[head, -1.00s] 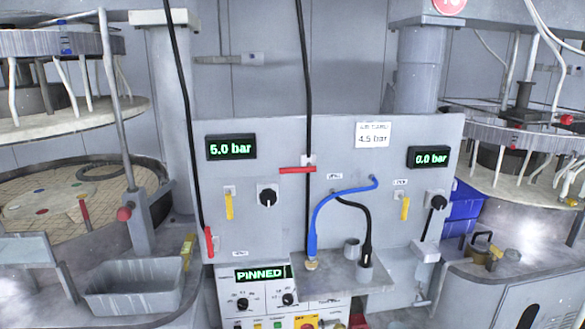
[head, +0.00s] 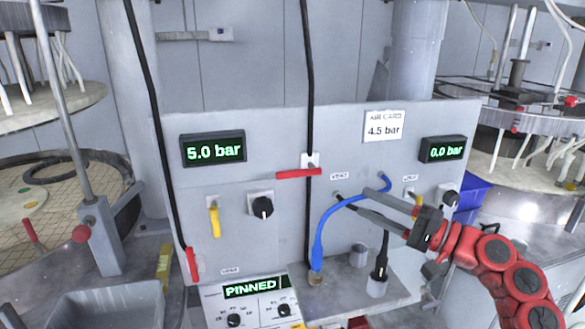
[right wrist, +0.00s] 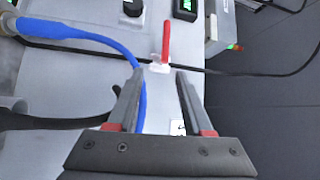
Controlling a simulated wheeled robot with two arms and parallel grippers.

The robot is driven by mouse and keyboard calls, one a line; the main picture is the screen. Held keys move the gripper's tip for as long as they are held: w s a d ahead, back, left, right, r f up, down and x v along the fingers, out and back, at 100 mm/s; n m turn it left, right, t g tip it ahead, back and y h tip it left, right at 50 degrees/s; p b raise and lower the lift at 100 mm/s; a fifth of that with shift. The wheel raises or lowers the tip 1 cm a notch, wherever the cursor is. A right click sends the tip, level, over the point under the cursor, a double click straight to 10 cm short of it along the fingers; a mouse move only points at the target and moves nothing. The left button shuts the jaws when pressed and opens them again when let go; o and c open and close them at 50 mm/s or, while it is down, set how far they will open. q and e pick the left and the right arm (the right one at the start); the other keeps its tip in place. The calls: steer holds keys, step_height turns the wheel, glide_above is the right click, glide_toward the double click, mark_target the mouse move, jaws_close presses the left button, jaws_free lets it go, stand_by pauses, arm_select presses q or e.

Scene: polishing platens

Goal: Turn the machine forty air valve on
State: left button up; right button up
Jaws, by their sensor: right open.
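On the grey panel (head: 340,120), a red lever (head: 298,173) lies sideways across a vertical black hose. It also shows in the right wrist view (right wrist: 166,40), which is turned, so the lever looks upright there. I read no label naming machine forty beside it. Another red lever (head: 192,264) hangs down at the panel's lower left. My right gripper (head: 358,198) is open and empty in front of the panel, right of the sideways lever and apart from it. In the right wrist view, its fingertips (right wrist: 158,75) point toward that lever. My left gripper is not in view.
A blue hose (head: 325,220) arcs beside my right fingers. Yellow levers (head: 214,220), a black knob (head: 262,207) and displays reading 5.0 bar (head: 213,149) and 0.0 bar (head: 444,150) are on the panel. A card reads 4.5 bar (head: 384,127). A box below reads PINNED (head: 254,287).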

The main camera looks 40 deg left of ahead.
mark_target(293, 175)
steer(key=shift+n+g, duration=0.4)
steer(key=shift+g, duration=0.2)
steer(key=s+a+r+p, duration=0.1)
steer(key=a+p, duration=0.1)
steer(key=a, duration=0.3)
steer(key=s+a+r+p, duration=0.1)
steer(key=a+p, duration=0.1)
steer(key=a, duration=0.4)
steer(key=s+a+r+p, duration=0.1)
steer(key=a+p, duration=0.1)
steer(key=a, duration=0.4)
steer(key=shift+a+r, duration=0.15)
steer(key=shift+r, duration=0.05)
steer(key=shift+c, duration=0.3)
jaws_close()
steer(key=shift+f, duration=0.1)
